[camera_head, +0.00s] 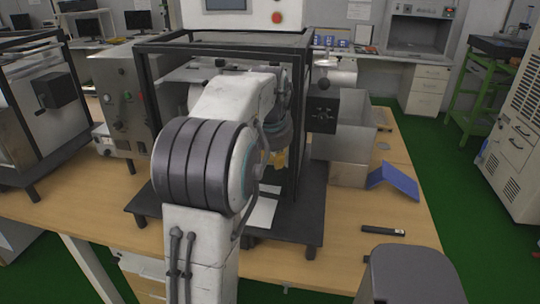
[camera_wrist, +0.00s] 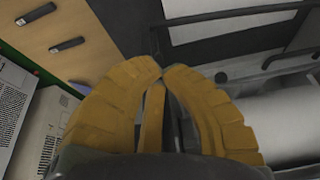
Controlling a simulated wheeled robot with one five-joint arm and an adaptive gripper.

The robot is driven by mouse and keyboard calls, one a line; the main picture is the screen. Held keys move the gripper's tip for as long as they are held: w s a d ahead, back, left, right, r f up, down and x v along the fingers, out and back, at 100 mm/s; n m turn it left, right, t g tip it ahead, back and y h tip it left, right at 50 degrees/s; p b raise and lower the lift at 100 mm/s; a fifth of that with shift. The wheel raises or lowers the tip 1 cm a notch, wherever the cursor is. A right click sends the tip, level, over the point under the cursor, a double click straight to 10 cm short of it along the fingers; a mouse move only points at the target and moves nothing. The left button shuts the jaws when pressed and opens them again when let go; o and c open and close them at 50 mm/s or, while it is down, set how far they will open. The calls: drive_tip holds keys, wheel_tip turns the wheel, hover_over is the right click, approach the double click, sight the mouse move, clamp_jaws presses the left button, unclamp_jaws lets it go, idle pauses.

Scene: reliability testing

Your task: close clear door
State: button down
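A test machine with a black-framed enclosure (camera_head: 222,44) stands on the wooden table in the head view. The clear door is hard to make out. My arm covers much of the enclosure front, so I cannot tell how far the door stands open. My gripper (camera_head: 279,160) is at the enclosure's right front, beside a dark upright post. In the wrist view, the yellow fingers of my gripper (camera_wrist: 162,68) have their tips almost together, with nothing clearly held between them. Dark frame bars (camera_wrist: 235,42) lie just beyond the tips; contact cannot be told.
A metal box (camera_head: 342,140) and a blue angled plate (camera_head: 394,182) are right of the enclosure. A small black object (camera_head: 383,231) lies near the table's right front. A control box (camera_head: 122,100) stands at left.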

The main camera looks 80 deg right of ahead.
sight(286, 153)
drive_tip(key=d+p, duration=0.2)
drive_tip(key=d, duration=0.1)
drive_tip(key=s+d+p, duration=0.1)
drive_tip(key=p, duration=0.1)
drive_tip(key=shift+s+d+r, duration=0.1)
drive_tip(key=shift+d+r, duration=0.15)
drive_tip(key=shift+d, duration=0.05)
drive_tip(key=shift+s+d+f+p, duration=0.2)
drive_tip(key=shift+d+p, duration=0.25)
drive_tip(key=shift+d, duration=0.25)
